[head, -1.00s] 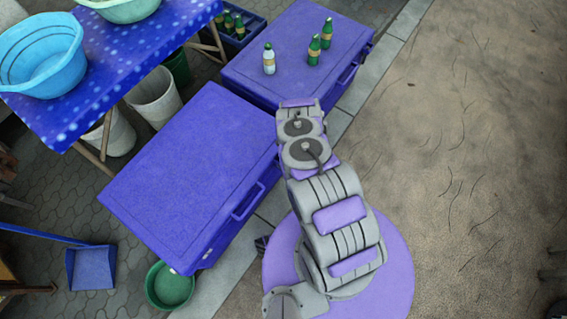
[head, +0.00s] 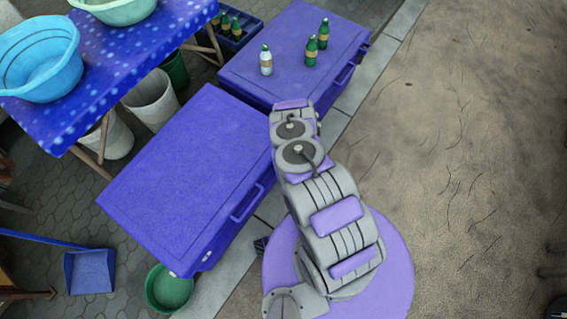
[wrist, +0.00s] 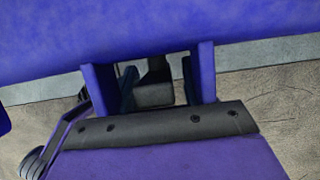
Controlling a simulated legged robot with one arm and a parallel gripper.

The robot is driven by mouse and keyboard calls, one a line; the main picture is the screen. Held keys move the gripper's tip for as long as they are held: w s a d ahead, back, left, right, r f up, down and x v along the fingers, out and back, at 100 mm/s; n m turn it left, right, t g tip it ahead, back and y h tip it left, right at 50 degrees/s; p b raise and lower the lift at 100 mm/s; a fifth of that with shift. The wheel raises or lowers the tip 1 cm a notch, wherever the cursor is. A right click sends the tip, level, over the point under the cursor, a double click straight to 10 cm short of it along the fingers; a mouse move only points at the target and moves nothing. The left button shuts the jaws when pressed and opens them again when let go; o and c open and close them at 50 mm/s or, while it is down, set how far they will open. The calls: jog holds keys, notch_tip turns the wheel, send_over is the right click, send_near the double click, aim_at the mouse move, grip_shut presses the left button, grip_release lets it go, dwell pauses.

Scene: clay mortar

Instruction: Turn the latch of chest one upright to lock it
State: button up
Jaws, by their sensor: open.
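Two blue-purple lidded chests stand in the head view, a nearer chest (head: 185,175) and a farther chest (head: 270,90). I cannot tell which is chest one. My arm reaches over the right side, ending near the gap between them; my gripper is hidden there. In the wrist view, my gripper (wrist: 150,76) is open, its two purple fingers apart against a blue chest surface (wrist: 160,28). A dark grey block (wrist: 155,94) shows between the fingers. It may be the latch; I cannot tell whether it touches them or how it is turned.
Several bottles (head: 311,50) stand on the farther chest. The nearer chest has a side handle (head: 247,204). A table with basins (head: 38,62) is at upper left. A green bowl (head: 169,288) and blue dustpan (head: 90,271) lie below. Open sandy ground (head: 470,170) is at right.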

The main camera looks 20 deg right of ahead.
jog(key=p+v, duration=0.6)
jog(key=v, duration=1.1)
jog(key=shift+s+d, duration=0.1)
jog(key=shift+d, duration=0.05)
